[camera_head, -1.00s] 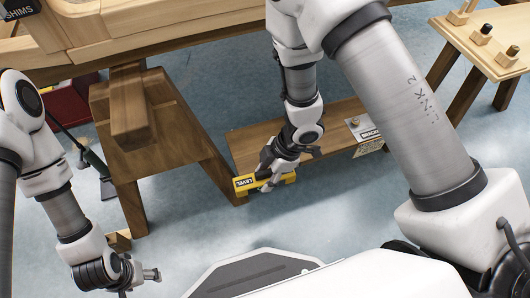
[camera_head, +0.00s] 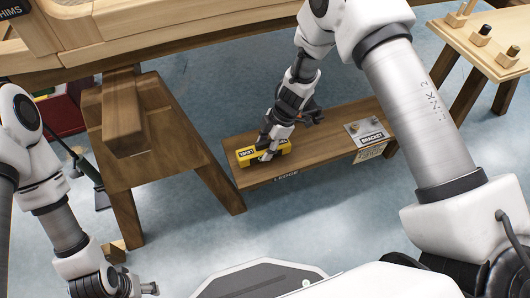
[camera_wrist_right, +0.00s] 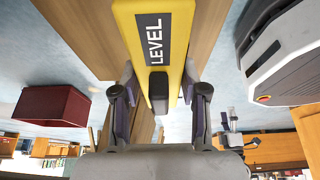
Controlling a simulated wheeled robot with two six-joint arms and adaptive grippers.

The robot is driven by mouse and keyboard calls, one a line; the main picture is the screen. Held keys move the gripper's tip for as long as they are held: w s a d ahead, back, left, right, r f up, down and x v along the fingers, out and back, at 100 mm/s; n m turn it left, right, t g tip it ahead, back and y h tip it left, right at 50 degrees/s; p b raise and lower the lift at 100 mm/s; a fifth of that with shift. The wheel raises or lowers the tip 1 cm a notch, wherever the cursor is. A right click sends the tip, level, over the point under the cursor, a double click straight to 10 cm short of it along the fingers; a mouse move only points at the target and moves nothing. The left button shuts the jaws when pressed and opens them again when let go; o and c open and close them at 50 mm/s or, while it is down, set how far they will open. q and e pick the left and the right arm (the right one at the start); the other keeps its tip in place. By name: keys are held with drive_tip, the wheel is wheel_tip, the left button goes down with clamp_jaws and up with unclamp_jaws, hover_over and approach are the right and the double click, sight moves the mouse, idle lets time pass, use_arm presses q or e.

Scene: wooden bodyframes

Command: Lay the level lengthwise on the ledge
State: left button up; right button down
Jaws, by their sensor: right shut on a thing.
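The yellow level (camera_head: 246,154) with its dark label is at the left end of the brown wooden ledge (camera_head: 310,150), roughly along the ledge's length. It also fills the upper middle of the right wrist view (camera_wrist_right: 178,80). My right gripper (camera_head: 267,147) is shut on the level from above; its fingers stand on both sides of it in the right wrist view (camera_wrist_right: 160,105). I cannot tell whether the level touches the ledge or hangs just above it. My left gripper (camera_head: 149,288) is low at the left, away from the ledge; its finger gap is unclear.
A metal plate with a bracket label (camera_head: 371,135) sits on the ledge's right part, with bare wood between it and the level. A wooden trestle (camera_head: 150,160) stands left of the ledge. A pale stool (camera_head: 485,45) with pegs is at the upper right.

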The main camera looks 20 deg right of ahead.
wheel_tip(320, 180, down, 2)
drive_tip(key=shift+f+b, duration=0.25)
drive_tip(key=shift+b, duration=0.05)
use_arm(q)
drive_tip(key=shift+f, duration=0.75)
use_arm(e)
drive_tip(key=shift+r, duration=0.25)
use_arm(q)
drive_tip(key=shift+p, duration=0.3)
use_arm(e)
drive_tip(key=shift+f, duration=0.15)
drive_tip(key=c, duration=0.6)
unclamp_jaws()
drive_tip(key=p+v, duration=0.7)
drive_tip(key=v, duration=0.5)
drive_tip(key=shift+r, duration=0.25)
use_arm(q)
wheel_tip(320, 180, up, 7)
drive_tip(key=shift+r, duration=0.2)
use_arm(e)
drive_tip(key=shift+f, duration=0.15)
